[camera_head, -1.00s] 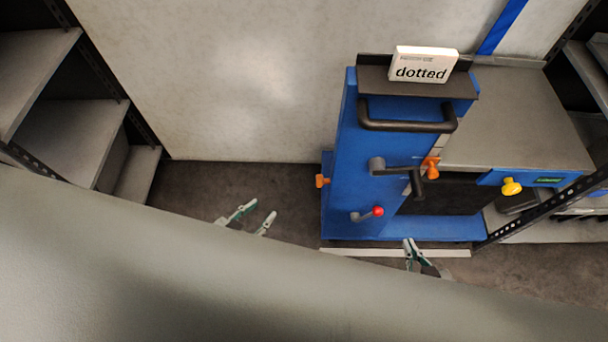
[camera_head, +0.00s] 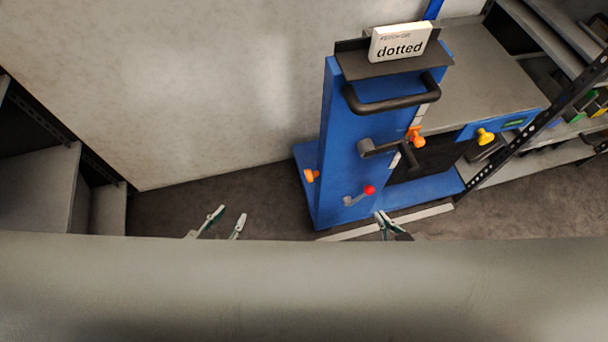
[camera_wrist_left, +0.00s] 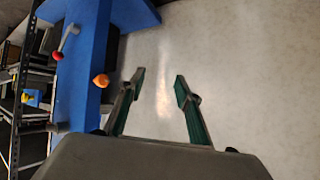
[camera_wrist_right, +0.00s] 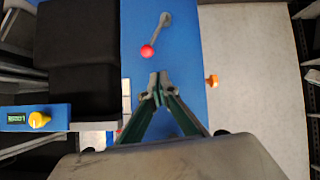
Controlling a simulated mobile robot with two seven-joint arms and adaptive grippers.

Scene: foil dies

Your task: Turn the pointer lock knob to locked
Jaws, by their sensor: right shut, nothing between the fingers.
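The blue machine (camera_head: 345,140) carries several knobs, and I cannot tell which is the pointer lock knob. An orange knob (camera_head: 311,176) sticks out of its left side, another orange knob (camera_head: 414,134) sits by the black crank (camera_head: 400,150), and a yellow knob (camera_head: 486,137) is on the right panel. No locked mark is readable. My left gripper (camera_head: 231,212) is open and empty, left of the machine; the side orange knob (camera_wrist_left: 101,80) shows left of its fingers. My right gripper (camera_head: 381,214) is shut and empty, near the machine's lower front, below the red-tipped lever (camera_wrist_right: 148,50).
A black bar handle (camera_head: 395,98) and a "dotted" box (camera_head: 401,43) are at the machine's top. Grey shelves (camera_head: 40,195) stand at left and a black rack post (camera_head: 540,120) at right. Dark floor (camera_head: 215,185) lies open left of the machine.

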